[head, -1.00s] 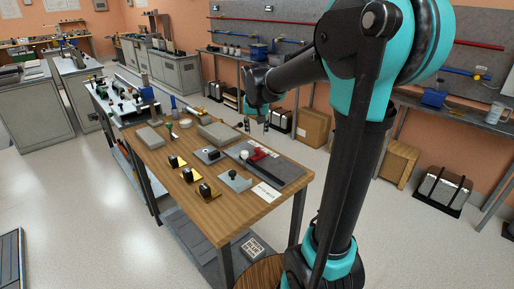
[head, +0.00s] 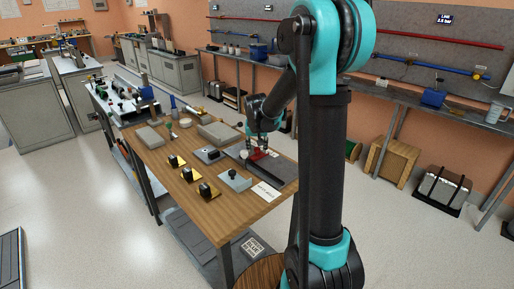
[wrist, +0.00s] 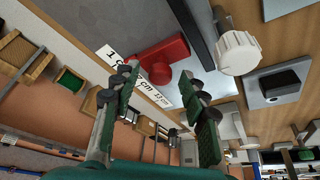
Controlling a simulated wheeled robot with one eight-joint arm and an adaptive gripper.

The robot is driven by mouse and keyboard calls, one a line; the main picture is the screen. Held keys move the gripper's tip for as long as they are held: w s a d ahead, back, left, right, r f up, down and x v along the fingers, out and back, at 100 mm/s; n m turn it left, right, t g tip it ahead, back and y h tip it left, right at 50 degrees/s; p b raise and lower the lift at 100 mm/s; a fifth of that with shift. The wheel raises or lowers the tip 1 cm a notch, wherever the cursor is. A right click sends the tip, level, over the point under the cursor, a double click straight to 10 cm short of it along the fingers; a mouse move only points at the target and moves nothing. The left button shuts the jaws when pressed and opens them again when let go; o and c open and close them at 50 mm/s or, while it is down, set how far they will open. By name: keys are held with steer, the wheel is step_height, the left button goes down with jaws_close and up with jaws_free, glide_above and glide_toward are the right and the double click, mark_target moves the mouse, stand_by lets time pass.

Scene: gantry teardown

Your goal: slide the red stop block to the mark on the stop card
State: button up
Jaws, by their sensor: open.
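The red stop block (head: 258,155) sits on a dark grey plate (head: 286,172) at the right side of the wooden table. The wrist view shows the block (wrist: 165,57) with its round red knob, beside a white strip (wrist: 155,92) printed with centimetre figures. My gripper (head: 265,141) is open and empty, just above the block; apart or touching I cannot tell. Its two green-padded fingers (wrist: 162,105) show in the wrist view. A white card (head: 267,192), probably the stop card, lies at the table's front right; its writing is too small to read.
A white knob (wrist: 237,52) stands close to the red block. A grey block with a black knob (head: 235,179) and several yellow-based black pieces (head: 191,174) are nearby on the table (head: 232,210). The table's front strip is clear.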

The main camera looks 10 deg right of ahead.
jaws_close()
stand_by(0.3)
steer(key=w+a, duration=0.2)
steer(key=w, duration=0.1)
steer(key=w+a, duration=0.2)
steer(key=w, duration=0.2)
steer(key=w+a, duration=0.3)
steer(key=shift+w+r, duration=0.1)
steer(key=shift+w, duration=0.15)
jaws_free()
